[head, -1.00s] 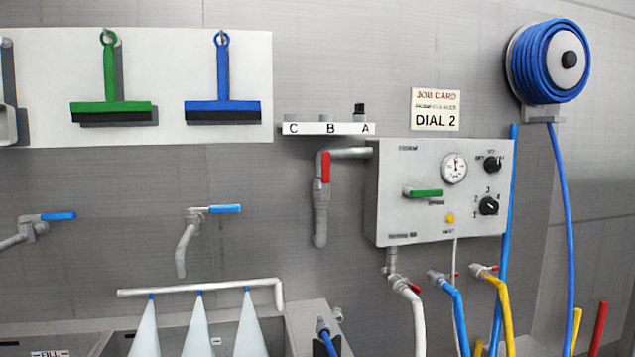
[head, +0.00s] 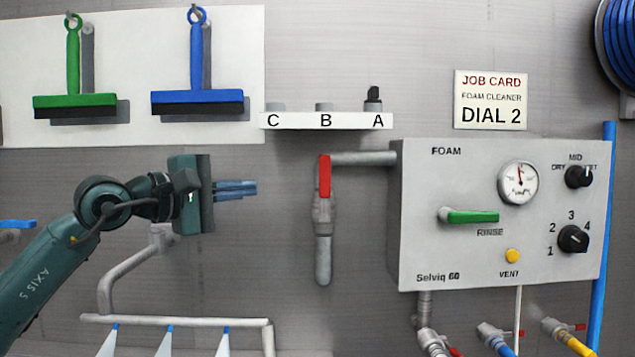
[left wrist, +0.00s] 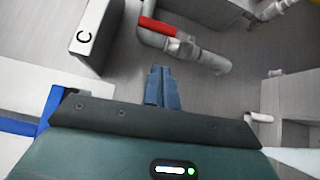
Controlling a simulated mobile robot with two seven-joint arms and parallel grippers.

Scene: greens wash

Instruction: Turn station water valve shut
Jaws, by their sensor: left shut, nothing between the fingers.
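The water valve with a red lever (head: 324,177) sits on a grey pipe (head: 365,158) that runs into the left side of the foam station (head: 440,265). My right gripper is in neither view.
A white shelf (head: 296,121) marked C, B, A juts out above the valve. The station carries a green rinse lever (head: 472,217), a gauge, knobs and a yellow button. Hose taps stand below it. Squeegees (head: 198,75) hang upper left. A spray bar (head: 180,320) runs below my arm.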

